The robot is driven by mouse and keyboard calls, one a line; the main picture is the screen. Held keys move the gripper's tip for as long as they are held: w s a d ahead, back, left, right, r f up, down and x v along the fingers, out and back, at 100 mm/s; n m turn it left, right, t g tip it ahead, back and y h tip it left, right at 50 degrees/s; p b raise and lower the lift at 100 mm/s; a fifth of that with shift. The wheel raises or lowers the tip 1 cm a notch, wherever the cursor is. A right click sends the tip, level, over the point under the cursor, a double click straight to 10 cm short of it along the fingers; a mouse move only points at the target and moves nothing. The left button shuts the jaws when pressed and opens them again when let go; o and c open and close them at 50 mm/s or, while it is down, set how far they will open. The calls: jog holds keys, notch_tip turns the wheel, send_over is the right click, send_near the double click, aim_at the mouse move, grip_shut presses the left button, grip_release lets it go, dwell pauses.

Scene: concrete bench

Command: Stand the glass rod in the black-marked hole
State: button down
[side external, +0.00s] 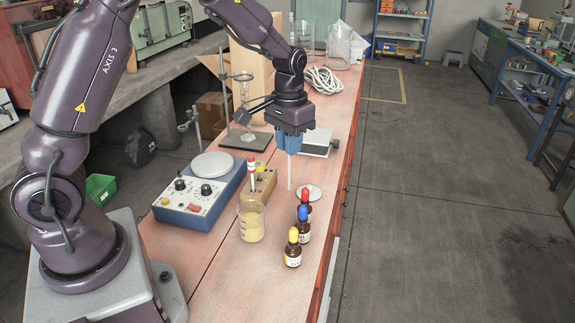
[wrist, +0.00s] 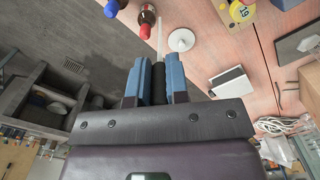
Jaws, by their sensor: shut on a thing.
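My gripper (side external: 288,143) is above the bench, its blue fingers pointing down and shut on the glass rod (side external: 290,174). The pale, thin rod hangs roughly upright below the fingers, its lower end in the air. In the wrist view the rod (wrist: 160,38) sticks out beyond the fingers (wrist: 159,78), and a dark part sits between them. I cannot make out the black-marked hole.
A white disc (side external: 309,193) is near the rod. Dropper bottles with red (side external: 305,203), blue (side external: 303,227) and yellow (side external: 293,248) tops line the right side. A beaker (side external: 251,222) and a blue instrument (side external: 199,187) stand left. A white-topped device (side external: 317,143) is behind.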

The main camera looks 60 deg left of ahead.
jog(key=a+f+n, duration=0.1)
jog(key=a+f, duration=0.1)
jog(key=a, duration=0.5)
jog(key=w+a+f+n, duration=0.1)
jog(key=a+n, duration=0.1)
jog(key=a, duration=0.6)
jog(key=shift+w+a+f+n, duration=0.2)
jog(key=shift+w+f+n, duration=0.05)
jog(key=shift+f+n, duration=0.1)
jog(key=shift+f, duration=1.05)
jog(key=shift+f, duration=1.4)
jog(key=c, duration=0.6)
grip_release()
jog(key=shift+c, duration=0.2)
jog(key=shift+r, duration=0.15)
